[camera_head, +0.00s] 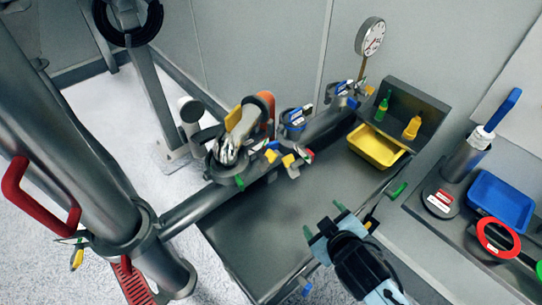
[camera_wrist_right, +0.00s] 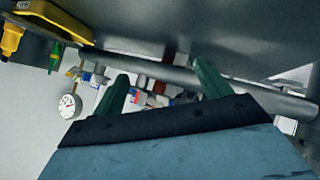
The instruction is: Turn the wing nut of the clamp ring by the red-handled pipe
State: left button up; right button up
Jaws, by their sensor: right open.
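The red-handled pipe (camera_head: 75,130) is a thick grey metal pipe at the left of the head view, with a red handle (camera_head: 38,200) on its side. A metal clamp ring (camera_head: 128,240) circles its lower part. A small yellow and green piece (camera_head: 76,256) sticks out at the ring's left; it may be the wing nut, but it is too small to tell. My right gripper (camera_head: 323,220) is open and empty over the front right of the grey table, far right of the ring. Its green fingers also show apart in the right wrist view (camera_wrist_right: 160,88). My left gripper is not in view.
A horizontal pipe (camera_head: 200,205) with several coloured clamps runs along the table's back edge. A yellow tray (camera_head: 376,147) stands back right. A blue tray (camera_head: 502,200) and a red ring (camera_head: 498,238) lie on the right bench. The table's middle (camera_head: 270,225) is clear.

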aim_at(269, 165)
jog(key=w+a+r+n+t+y+p, duration=0.1)
jog(key=w+a+r+n+t+y, duration=0.2)
jog(key=a+r+n, duration=0.4)
jog(key=shift+m+y, duration=0.5)
jog(key=shift+m, duration=0.2)
jog(key=x, duration=1.2)
jog(key=shift+w+a+r+p, duration=0.25)
jog(key=shift+a+p, duration=0.05)
jog(key=c, duration=1)
